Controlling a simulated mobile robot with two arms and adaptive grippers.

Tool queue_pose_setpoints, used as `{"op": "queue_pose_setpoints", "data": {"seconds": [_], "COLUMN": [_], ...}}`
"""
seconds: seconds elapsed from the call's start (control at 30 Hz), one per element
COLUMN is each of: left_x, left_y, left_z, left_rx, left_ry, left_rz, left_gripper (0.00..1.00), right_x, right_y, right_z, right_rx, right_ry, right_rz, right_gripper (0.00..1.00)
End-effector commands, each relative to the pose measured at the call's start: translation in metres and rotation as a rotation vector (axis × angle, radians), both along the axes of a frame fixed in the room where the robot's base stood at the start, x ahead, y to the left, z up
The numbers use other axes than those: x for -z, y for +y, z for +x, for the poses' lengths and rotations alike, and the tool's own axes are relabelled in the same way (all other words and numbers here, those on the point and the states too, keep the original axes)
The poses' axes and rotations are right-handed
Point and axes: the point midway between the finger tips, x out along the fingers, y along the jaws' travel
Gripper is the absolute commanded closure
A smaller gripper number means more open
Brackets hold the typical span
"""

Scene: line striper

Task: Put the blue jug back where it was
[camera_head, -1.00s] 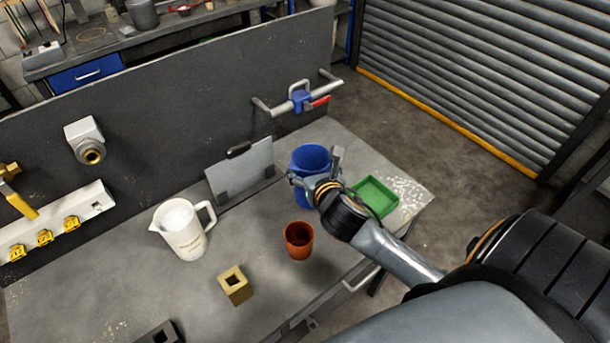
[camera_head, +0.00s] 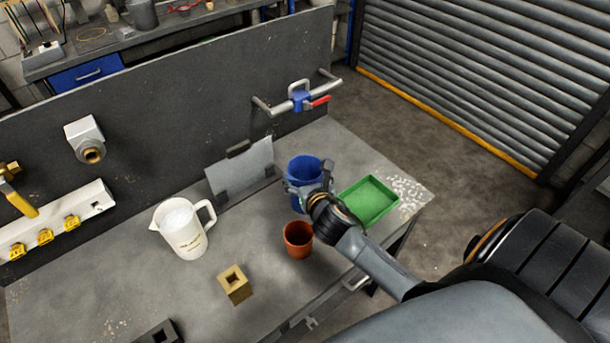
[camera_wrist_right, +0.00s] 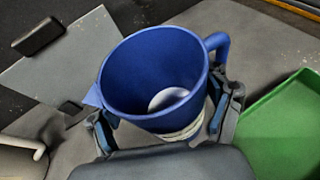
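The blue jug (camera_head: 304,168) is upright over the right part of the workbench, just left of the green tray. My right gripper (camera_head: 309,183) is shut on it, with one finger on each side of its body. In the right wrist view the jug (camera_wrist_right: 150,75) opens toward the camera, its handle at upper right, its spout at left and a pale round patch inside. The right gripper's fingers (camera_wrist_right: 165,122) press its sides there. I cannot tell whether the jug's base touches the bench. My left gripper is out of view.
The green tray (camera_head: 369,200) lies right of the jug. A terracotta cup (camera_head: 298,240) stands close in front of it, and a clipboard-like plate (camera_head: 240,170) leans behind-left. A white jug (camera_head: 182,232) and a brass block (camera_head: 235,285) are farther left. A valve pipe (camera_head: 300,100) is on the panel behind.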

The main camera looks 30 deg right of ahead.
Motion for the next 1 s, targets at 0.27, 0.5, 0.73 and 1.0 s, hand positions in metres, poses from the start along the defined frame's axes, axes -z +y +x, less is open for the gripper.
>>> {"op": "queue_pose_setpoints", "data": {"seconds": [0.27, 0.5, 0.73, 1.0], "left_x": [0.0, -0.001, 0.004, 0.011], "left_y": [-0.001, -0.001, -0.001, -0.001], "left_z": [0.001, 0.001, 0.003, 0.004], "left_rx": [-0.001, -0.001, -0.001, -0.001], "left_ry": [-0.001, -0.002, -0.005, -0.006], "left_rz": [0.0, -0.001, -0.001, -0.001], "left_gripper": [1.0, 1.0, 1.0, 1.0], "right_x": [0.0, -0.004, -0.014, -0.035], "right_y": [0.0, 0.0, 0.01, 0.027], "right_z": [0.0, 0.0, -0.032, -0.082], "right_rx": [0.0, 0.001, -0.001, -0.001], "right_ry": [0.001, -0.002, 0.001, 0.002], "right_rz": [0.0, 0.001, 0.0, 0.001], "right_gripper": [0.0, 0.0, 0.0, 0.0]}}
